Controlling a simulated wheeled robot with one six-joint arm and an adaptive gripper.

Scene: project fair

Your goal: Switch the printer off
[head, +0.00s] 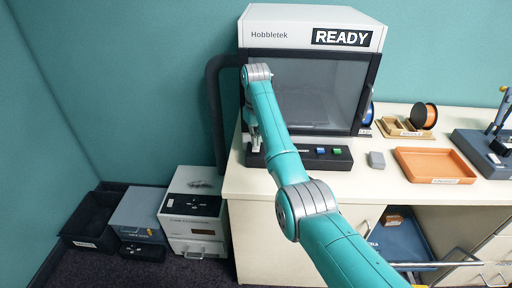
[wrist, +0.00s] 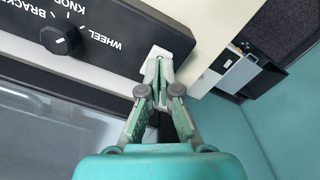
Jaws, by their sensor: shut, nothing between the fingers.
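The printer (head: 275,35) is a white box marked Hobbletek with a dark front window, and its display (head: 341,37) reads READY. A black control strip (head: 343,163) runs along its base, with a blue and a green button at the right. In the wrist view the strip carries a black selector knob (wrist: 60,40) beside the words BRACKET, KNOB and WHEEL. A white plate (wrist: 180,42) sits at the strip's end, partly hidden by my fingertips. My gripper (wrist: 159,55) is shut and empty, its tips at that plate; I cannot tell whether they touch. My gripper also shows at the strip's left end (head: 253,146).
The printer stands on a pale counter (head: 375,205). A grey block (head: 376,160), an orange tray (head: 432,165) and spools (head: 423,116) lie to the right. White and grey boxes (head: 193,215) and a black bin (head: 90,222) stand on the floor at left.

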